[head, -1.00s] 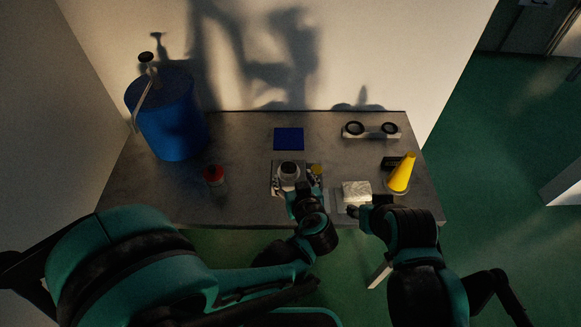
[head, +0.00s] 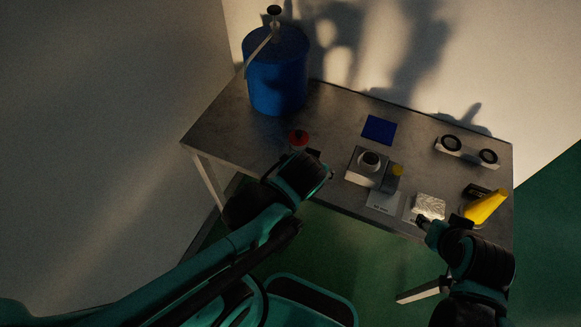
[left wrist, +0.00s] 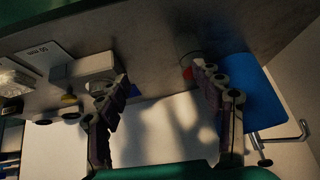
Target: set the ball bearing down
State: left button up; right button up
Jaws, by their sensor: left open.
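A round ring with a dark centre, seemingly the ball bearing (head: 369,160), sits on the grey block of the small press (head: 356,179) near the table's front. Its fine detail is too small to tell. My left gripper (head: 322,167) is apart from it, to its left, near the table's front edge. In the left wrist view its fingers (left wrist: 160,100) are spread with nothing between them. The press block also shows there (left wrist: 88,68), left of the fingers. My right gripper (head: 425,221) is by the silvery packet (head: 430,207); its fingers are too small and dark to read.
A red-topped item (head: 298,137) stands just behind my left gripper. A blue drum (head: 278,75) stands at back left. A blue square (head: 379,130), a rack with two black rings (head: 466,152) and a yellow cone (head: 486,207) are also on the table (head: 235,133).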

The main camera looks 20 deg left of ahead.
pick_arm(q)
jog(key=s+a+r+h, duration=0.1)
jog(key=s+a+r, duration=0.1)
jog(key=s+a, duration=0.1)
jog(key=shift+s+a+r+m+h, duration=0.15)
jog(key=shift+s+a+m+h, duration=0.2)
jog(key=shift+s, duration=0.3)
